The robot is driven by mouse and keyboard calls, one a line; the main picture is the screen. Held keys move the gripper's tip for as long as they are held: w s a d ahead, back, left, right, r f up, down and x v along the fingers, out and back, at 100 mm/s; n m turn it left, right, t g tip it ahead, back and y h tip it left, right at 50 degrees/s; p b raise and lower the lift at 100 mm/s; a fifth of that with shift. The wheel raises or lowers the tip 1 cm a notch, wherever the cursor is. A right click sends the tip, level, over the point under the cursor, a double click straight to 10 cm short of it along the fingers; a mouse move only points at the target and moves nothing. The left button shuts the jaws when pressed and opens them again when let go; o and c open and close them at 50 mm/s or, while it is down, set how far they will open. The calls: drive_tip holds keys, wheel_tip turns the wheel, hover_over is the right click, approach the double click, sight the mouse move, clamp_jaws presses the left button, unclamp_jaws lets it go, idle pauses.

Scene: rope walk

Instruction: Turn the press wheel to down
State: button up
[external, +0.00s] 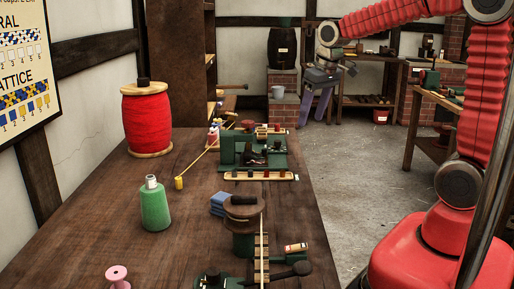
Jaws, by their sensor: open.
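I cannot tell for certain which part is the press wheel. A green machine (226,152) on the long bench carries a small dark red wheel (248,124) on top. Nearer, a green post (243,243) bears a brown wheel-like drum (243,206). A black lever with a round knob (300,268) lies at the bench's near end. My gripper (314,118) hangs to the right of and beyond the bench, over the floor. Its two purple fingers point down, apart and empty. It is clear of the machines. My red arm comes down from the upper right.
On the bench (100,225) stand a big red spool (147,120), a green bottle-shaped spool (154,206), a pink spool (118,277) and blue blocks (222,203). A rope runs from a yellow peg (179,183). A barrel (282,47) and shelves stand behind. The floor (345,185) is mostly clear.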

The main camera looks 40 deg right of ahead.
drive_tip(key=shift+s, duration=0.2)
drive_tip(key=w+f, duration=0.2)
drive_tip(key=w, duration=1.3)
drive_tip(key=w+d+r+t, duration=0.1)
drive_tip(key=w+r, duration=0.5)
drive_tip(key=w, duration=0.2)
drive_tip(key=shift+w+r+n, duration=0.3)
drive_tip(key=shift+w, duration=0.05)
